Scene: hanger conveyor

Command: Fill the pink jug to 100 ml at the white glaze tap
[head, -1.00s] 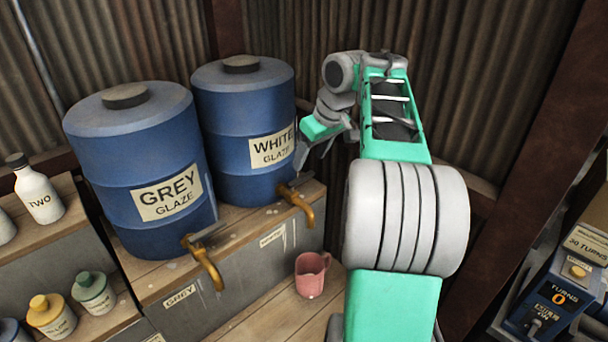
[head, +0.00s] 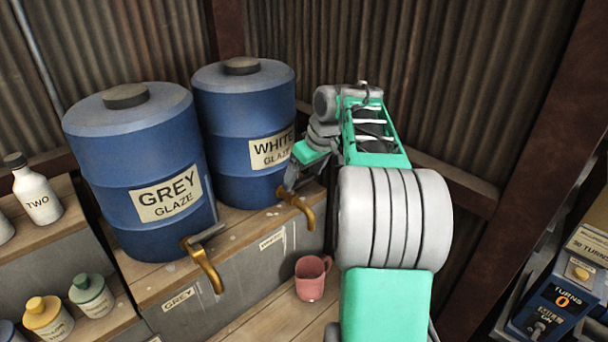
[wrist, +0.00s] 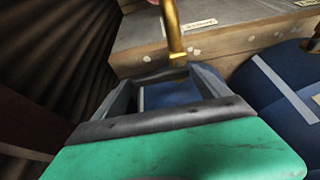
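The pink jug (head: 311,279) stands upright on the lower wooden bench, below the spout of the brass white glaze tap (head: 303,208). The inside of the jug is too small to read. The tap comes from the blue drum labelled WHITE GLAZE (head: 243,105). My gripper (head: 288,187) is at the tap's handle end, beside the drum. In the wrist view my gripper (wrist: 165,82) has its fingers apart, with the brass tap (wrist: 174,32) just beyond them. A grey bar, perhaps the tap lever, lies at the fingertips; I cannot tell whether they touch it.
The GREY GLAZE drum (head: 135,125) with its own brass tap (head: 207,268) stands to the left. Several bottles, including a white one marked TWO (head: 38,195), fill shelves at far left. Corrugated walls close the back.

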